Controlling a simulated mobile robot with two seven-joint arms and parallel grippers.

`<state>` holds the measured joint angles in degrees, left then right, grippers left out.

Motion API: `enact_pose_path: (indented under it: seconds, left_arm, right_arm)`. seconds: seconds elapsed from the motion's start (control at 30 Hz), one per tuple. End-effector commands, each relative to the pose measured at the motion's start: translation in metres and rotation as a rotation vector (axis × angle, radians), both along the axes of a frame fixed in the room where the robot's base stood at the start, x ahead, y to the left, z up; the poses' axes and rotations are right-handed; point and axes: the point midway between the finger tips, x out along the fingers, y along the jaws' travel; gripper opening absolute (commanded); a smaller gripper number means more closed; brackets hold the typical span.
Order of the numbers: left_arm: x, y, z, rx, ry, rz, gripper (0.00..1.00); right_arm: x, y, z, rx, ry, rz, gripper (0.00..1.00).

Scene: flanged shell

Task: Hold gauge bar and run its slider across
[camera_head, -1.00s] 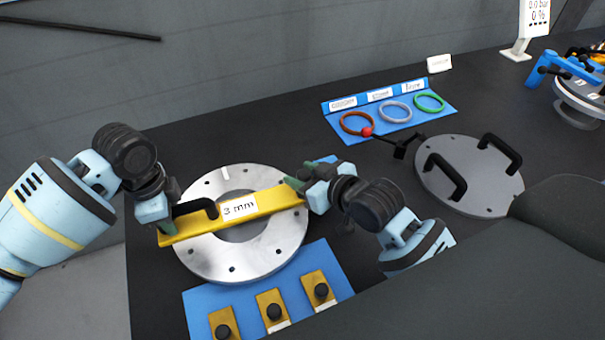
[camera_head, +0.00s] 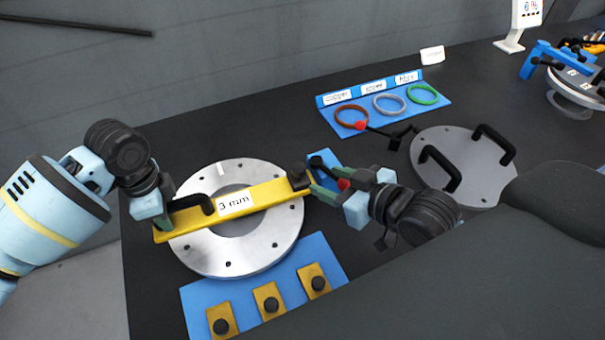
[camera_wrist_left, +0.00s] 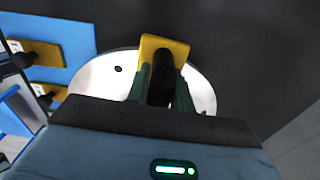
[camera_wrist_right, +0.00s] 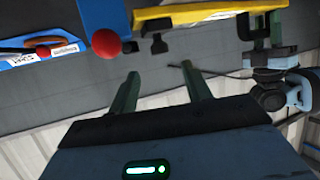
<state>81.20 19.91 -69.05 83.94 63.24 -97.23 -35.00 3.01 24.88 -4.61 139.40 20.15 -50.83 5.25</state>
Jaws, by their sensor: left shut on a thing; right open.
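The yellow gauge bar (camera_head: 262,195) marked "3 mm" lies across a round metal flange (camera_head: 202,254). My left gripper (camera_head: 176,210) is shut on the black handle (camera_head: 196,203) near the bar's left end; the handle also shows between the fingers in the left wrist view (camera_wrist_left: 160,82). The black slider (camera_head: 298,174) sits at the bar's right end. My right gripper (camera_head: 322,179) is open and empty, just right of the slider and apart from it. In the right wrist view the bar (camera_wrist_right: 195,14) lies beyond the open fingers (camera_wrist_right: 160,72).
A blue mat (camera_head: 335,262) with several small yellow blocks with black knobs lies in front. A blue board (camera_head: 424,109) holds coloured rings behind. A grey lid (camera_head: 463,143) with two handles lies right.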

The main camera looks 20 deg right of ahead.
Motion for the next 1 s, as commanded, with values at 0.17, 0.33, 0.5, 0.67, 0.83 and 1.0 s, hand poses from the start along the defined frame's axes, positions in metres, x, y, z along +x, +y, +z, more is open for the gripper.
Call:
enact_pose_path:
  seconds: [0.17,0.33,0.5,0.67,0.83,1.0]
  left_arm:
    - [-0.001,0.0,-0.002,0.002,0.004,0.0,0.0]
    - [-0.001,0.0,-0.002,0.003,0.004,0.0,0.0]
    - [-0.001,0.0,-0.002,0.002,0.004,0.0,0.0]
    - [-0.001,0.0,-0.002,0.002,0.004,0.0,0.29]
    - [-0.001,0.0,-0.001,0.001,0.002,0.0,0.48]
    - [0.0,0.0,-0.001,0.001,0.001,0.0,0.48]
  right_arm:
    - [-0.013,-0.005,0.005,0.001,0.001,0.0,0.49]
    - [-0.016,-0.006,0.006,0.001,0.001,0.0,0.49]
    - [-0.016,-0.006,0.006,0.001,0.0,0.0,0.49]
    - [-0.016,-0.006,0.006,0.001,0.0,0.0,0.49]
    - [-0.015,-0.006,0.007,0.001,0.0,0.0,0.49]
    - [-0.015,-0.006,0.007,0.001,0.0,0.0,0.49]
